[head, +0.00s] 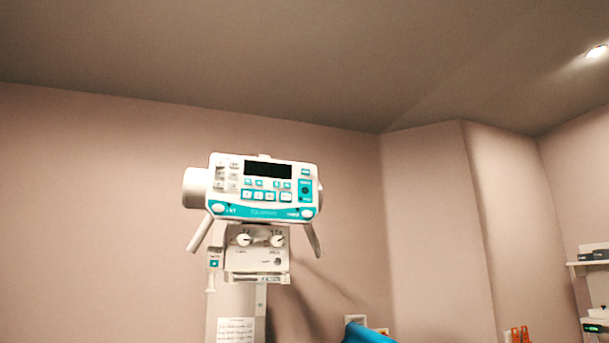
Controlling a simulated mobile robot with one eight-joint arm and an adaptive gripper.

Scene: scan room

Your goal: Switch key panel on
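The key panel (265,188) is a white and teal control unit with a dark, blank display (267,169) and rows of small keys below it. It sits on top of a pale column (236,310), with a handle slanting down on each side. Under it is a smaller white box (257,255) with two round knobs. My gripper is not in view. A blue shape at the bottom edge is cut off, and I cannot tell what it is.
Shelves with devices (594,262) stand at the far right edge. Orange items (519,334) show at the bottom right. A pale wall is behind the panel. The space left of the panel looks clear.

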